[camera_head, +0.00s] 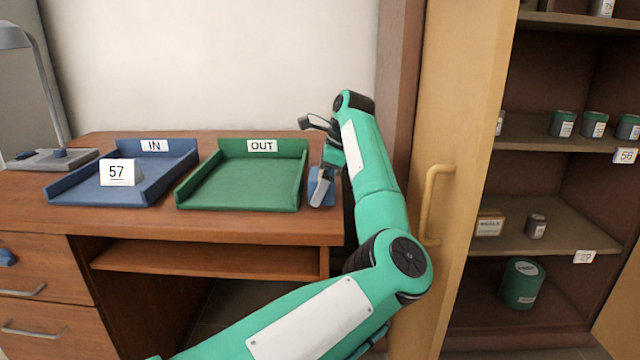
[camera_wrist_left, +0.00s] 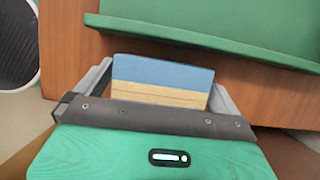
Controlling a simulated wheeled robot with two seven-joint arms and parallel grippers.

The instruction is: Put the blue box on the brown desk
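The blue box (camera_head: 329,198) is at the right end of the brown desk (camera_head: 240,225), just right of the green OUT tray. My left gripper (camera_head: 322,186) reaches it from above and the right, with a grey finger in front of the box. In the left wrist view the box (camera_wrist_left: 165,78) shows a blue part and a tan band. It sits between the two fingers of the gripper (camera_wrist_left: 162,85), which lie close along its sides. Whether its underside touches the desk is hard to tell. My right gripper is not in view.
The green OUT tray (camera_head: 243,185) and blue IN tray (camera_head: 80,190), holding a card marked 57 (camera_head: 120,172), fill most of the desktop. A lamp (camera_head: 45,90) stands at the left. An open cabinet door (camera_head: 462,150) and shelves with jars (camera_head: 563,123) are at the right.

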